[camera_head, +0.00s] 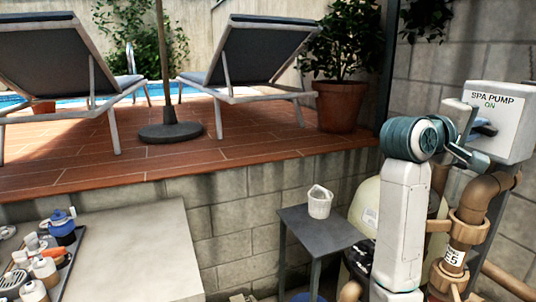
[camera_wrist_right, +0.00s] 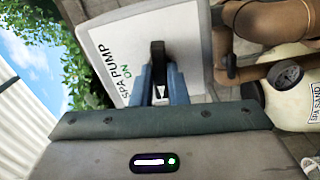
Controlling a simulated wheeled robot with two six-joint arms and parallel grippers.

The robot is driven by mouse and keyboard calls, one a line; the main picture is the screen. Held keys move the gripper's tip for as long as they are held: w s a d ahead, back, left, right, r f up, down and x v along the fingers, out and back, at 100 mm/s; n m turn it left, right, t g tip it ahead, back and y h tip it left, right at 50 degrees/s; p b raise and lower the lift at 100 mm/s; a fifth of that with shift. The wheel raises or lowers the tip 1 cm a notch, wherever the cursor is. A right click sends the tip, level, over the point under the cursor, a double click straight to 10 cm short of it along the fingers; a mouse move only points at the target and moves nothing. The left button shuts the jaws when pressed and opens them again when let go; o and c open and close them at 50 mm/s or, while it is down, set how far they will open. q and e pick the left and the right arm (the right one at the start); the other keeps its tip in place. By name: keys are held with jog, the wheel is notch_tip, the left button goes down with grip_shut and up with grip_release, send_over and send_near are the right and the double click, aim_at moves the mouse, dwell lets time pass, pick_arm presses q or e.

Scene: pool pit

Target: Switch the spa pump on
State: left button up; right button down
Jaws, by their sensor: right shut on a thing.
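The spa pump switch box (camera_head: 503,115) is a pale grey box on the block wall at the right. Its face reads "SPA PUMP" with a green "ON" below. My right gripper (camera_head: 481,130) is at the box's front face. In the right wrist view, the gripper's blue fingers (camera_wrist_right: 161,82) are shut on a black switch lever (camera_wrist_right: 158,52) that stands out from the box (camera_wrist_right: 185,35). The lever's base is partly hidden by the fingers. My left gripper is in neither view.
Brown pipes (camera_head: 471,205) run below the box, close to my right arm. A pale filter tank (camera_head: 368,215) stands behind that arm. A small grey table (camera_head: 325,237) carries a white basket (camera_head: 319,203). A bench (camera_head: 140,255) with bottles is at the left.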

pick_arm(q)
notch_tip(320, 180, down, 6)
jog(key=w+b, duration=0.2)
jog(key=b, duration=0.3)
pick_arm(e)
jog(key=m+b, duration=0.3)
jog(key=m, duration=0.4)
jog(key=shift+f+b, duration=0.15)
jog(key=shift+b, duration=0.15)
jog(key=shift+m, duration=0.3)
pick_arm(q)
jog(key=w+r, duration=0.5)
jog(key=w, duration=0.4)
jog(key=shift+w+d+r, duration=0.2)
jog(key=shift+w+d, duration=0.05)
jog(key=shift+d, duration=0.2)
pick_arm(e)
jog(key=c, duration=1.3)
grip_release()
pick_arm(q)
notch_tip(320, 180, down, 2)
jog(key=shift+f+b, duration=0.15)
jog(key=shift+b, duration=1.05)
pick_arm(e)
jog(key=v, duration=0.7)
